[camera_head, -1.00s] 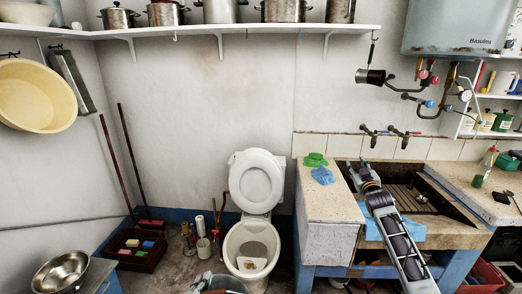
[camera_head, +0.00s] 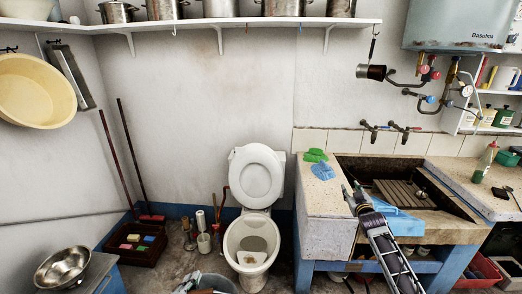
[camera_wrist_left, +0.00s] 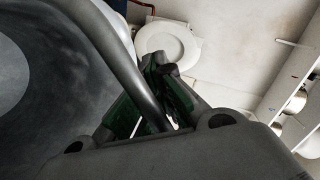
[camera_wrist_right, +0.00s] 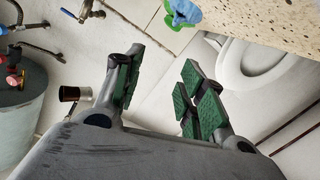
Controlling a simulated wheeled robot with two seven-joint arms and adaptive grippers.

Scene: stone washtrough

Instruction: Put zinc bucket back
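The zinc bucket (camera_head: 222,284) is at the bottom edge of the head view, in front of the toilet and cut off by the frame. Its grey wall (camera_wrist_left: 40,85) fills the left of the left wrist view. My left gripper (camera_head: 188,284) is at the bucket's left side; in its wrist view its green-padded fingers (camera_wrist_left: 158,92) are closed around a thick grey bar at the bucket's edge. I cannot tell whether that bar is rim or handle. My right gripper (camera_head: 352,194) is above the trough's left ledge, open and empty between its fingers (camera_wrist_right: 158,88).
The toilet (camera_head: 254,235) stands in the middle. A brush crate (camera_head: 135,247) and steel bowl (camera_head: 62,268) are left.

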